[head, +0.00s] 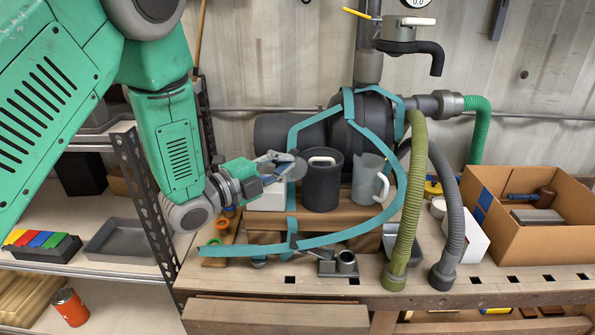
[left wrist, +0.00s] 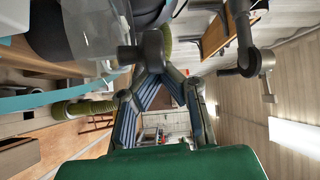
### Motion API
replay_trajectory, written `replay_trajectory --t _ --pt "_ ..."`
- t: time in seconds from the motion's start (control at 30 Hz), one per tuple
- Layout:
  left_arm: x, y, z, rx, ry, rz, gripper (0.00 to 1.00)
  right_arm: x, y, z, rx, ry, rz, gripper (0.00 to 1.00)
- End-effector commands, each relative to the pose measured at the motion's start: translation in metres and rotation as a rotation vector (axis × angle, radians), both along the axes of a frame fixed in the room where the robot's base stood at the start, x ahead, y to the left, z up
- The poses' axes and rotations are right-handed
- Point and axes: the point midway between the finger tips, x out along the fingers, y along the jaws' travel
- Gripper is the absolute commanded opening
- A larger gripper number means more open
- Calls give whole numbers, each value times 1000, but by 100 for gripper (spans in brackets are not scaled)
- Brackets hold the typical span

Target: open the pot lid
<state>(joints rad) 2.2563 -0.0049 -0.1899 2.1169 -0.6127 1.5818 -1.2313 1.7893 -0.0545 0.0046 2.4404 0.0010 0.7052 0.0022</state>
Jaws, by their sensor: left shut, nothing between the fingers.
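A dark grey cylindrical pot (head: 320,186) stands upright on a wooden riser on the workbench. A white loop handle (head: 322,159) sits at its top, and the top looks closed. My left gripper (head: 292,163) is just left of the pot's upper part, at about the handle's height. Its fingers are shut with nothing between them. I cannot tell whether they touch the pot. In the left wrist view, my left gripper's fingers (left wrist: 155,62) come together near the middle, and a translucent grey surface lies at upper left. My right gripper is not in view.
A translucent grey jug (head: 366,181) stands right of the pot. A teal strap (head: 340,237) curves around the front of both. Green and grey hoses (head: 453,215) hang at right, beside an open cardboard box (head: 535,232). A white box (head: 268,196) stands below the gripper.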

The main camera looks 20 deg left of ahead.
Motion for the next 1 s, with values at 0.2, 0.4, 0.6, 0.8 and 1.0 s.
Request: replay_trajectory --t 0.2,0.4,0.6,0.8,1.0 --pt "-2 12 0 0 -5 -77 0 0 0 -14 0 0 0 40" --pt "-1 20 1 1 -4 -77 0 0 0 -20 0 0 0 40" --pt "0 24 2 2 -4 -77 0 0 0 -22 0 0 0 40" --pt "0 29 2 -1 -4 -77 0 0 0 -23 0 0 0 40" --pt "0 30 2 -2 -3 -76 0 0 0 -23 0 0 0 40"
